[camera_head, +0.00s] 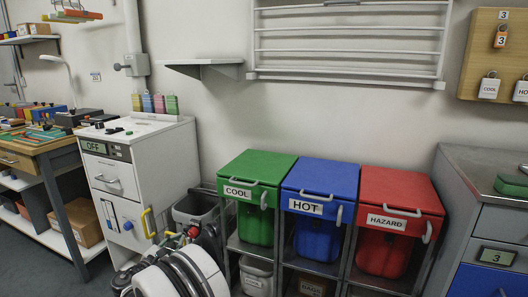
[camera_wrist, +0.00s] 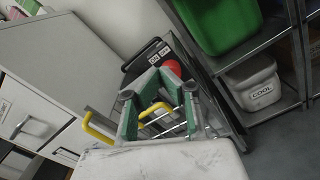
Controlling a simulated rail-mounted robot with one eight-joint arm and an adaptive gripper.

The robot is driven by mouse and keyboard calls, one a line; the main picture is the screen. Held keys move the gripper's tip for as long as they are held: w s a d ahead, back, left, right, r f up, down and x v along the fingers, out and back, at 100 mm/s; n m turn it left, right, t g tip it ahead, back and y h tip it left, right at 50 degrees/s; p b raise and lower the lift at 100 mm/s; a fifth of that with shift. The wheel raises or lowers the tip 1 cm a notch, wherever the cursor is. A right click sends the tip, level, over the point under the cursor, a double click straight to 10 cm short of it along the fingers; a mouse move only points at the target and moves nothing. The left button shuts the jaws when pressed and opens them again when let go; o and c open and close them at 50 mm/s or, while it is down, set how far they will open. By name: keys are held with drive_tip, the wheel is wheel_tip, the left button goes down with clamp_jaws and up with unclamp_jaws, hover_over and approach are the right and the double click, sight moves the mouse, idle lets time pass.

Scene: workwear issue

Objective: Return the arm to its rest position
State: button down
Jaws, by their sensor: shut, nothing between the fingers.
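My gripper (camera_wrist: 160,80) shows in the wrist view, with its grey-green fingers drawn together and nothing held between them. Beyond the fingers is a black device with a red button (camera_wrist: 174,67) and ON/OFF labels. I cannot tell whether the fingers touch it. In the head view my white and black arm is low at the bottom, left of centre, in front of the white cabinet (camera_head: 160,160). The fingers cannot be made out clearly there.
A yellow handle (camera_head: 148,222) is on the cabinet beside my arm. Green (camera_head: 250,168), blue (camera_head: 325,178) and red (camera_head: 400,188) bins stand in a rack to the right. A wall shelf (camera_head: 205,64) and wall rack (camera_head: 345,50) are above.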

drive_tip(key=d+r+m+g, duration=0.35)
drive_tip(key=d+r, duration=0.55)
drive_tip(key=d, duration=0.3)
drive_tip(key=d+r+m+g, duration=0.2)
drive_tip(key=d+r+m, duration=0.2)
drive_tip(key=d+r, duration=0.65)
drive_tip(key=s+d+r+m+g+y, duration=0.1)
drive_tip(key=s+d+m, duration=0.1)
drive_tip(key=d, duration=0.3)
drive_tip(key=s+d+r+m+g, duration=0.1)
drive_tip(key=s+d+r+m, duration=0.15)
drive_tip(key=d, duration=0.35)
drive_tip(key=s+d+m+g+y, duration=0.1)
drive_tip(key=s+d+m, duration=0.2)
drive_tip(key=s+d, duration=0.45)
drive_tip(key=s+d+r+m+y, duration=0.1)
drive_tip(key=s+d+m+y, duration=0.2)
drive_tip(key=s, duration=0.7)
drive_tip(key=s+d+m+g, duration=0.1)
drive_tip(key=s+d+m, duration=0.2)
drive_tip(key=s+d, duration=0.45)
drive_tip(key=s+f+m+y, duration=0.2)
drive_tip(key=s+f+m, duration=0.25)
drive_tip(key=s, duration=0.85)
wheel_tip(320, 180, up, 18)
drive_tip(key=p, duration=1.8)
drive_tip(key=shift+w+a+r, duration=0.2)
drive_tip(key=shift+w+a, duration=0.1)
